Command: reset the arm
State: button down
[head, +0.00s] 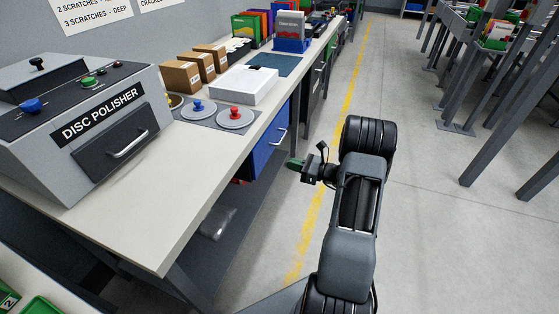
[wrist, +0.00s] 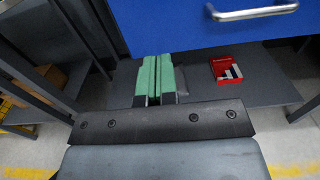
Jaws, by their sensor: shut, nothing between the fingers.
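My gripper (head: 295,164) is held out over the floor beside the workbench, with my arm reaching up from the bottom of the head view. In the wrist view its two green fingertips (wrist: 155,80) lie together, shut and empty. The gripper points toward the bench's side, in front of the blue drawer (head: 271,137) and the dark lower shelf. The blue drawer also shows in the wrist view (wrist: 170,22), above the fingers. I cannot tell the exact gap to it.
The workbench (head: 150,222) runs along the left with a disc polisher (head: 99,125), a white box (head: 244,84) and cardboard boxes (head: 181,76) on it. A red box (wrist: 227,69) sits on the lower shelf (wrist: 200,90). Grey posts (head: 496,115) stand right. The floor between is clear.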

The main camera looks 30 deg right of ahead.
jog(key=s+a+f+n+g, duration=0.1)
jog(key=s+f+n+g, duration=0.3)
jog(key=s+g, duration=0.3)
jog(key=s+a+r+n+g+h+p, duration=0.45)
jog(key=s+a+r+n+g, duration=0.2)
jog(key=s+n, duration=0.2)
jog(key=s+a+r+n+t+h+p, duration=0.1)
jog(key=a+r+n+h+p, duration=0.1)
jog(key=r+n, duration=0.3)
jog(key=s+a+r+n+t+h+p, duration=0.1)
jog(key=s+a+r+n+h+p, duration=0.1)
jog(key=r, duration=1)
jog(key=s+a+r+n+t+h+p, duration=0.2)
jog(key=a+r+n+h+p, duration=0.1)
jog(key=a+r+n+p, duration=0.2)
notch_tip(320, 180, up, 4)
jog(key=n+p, duration=0.2)
jog(key=n, duration=0.1)
jog(key=shift+r+h, duration=0.2)
jog(key=shift+h, duration=0.15)
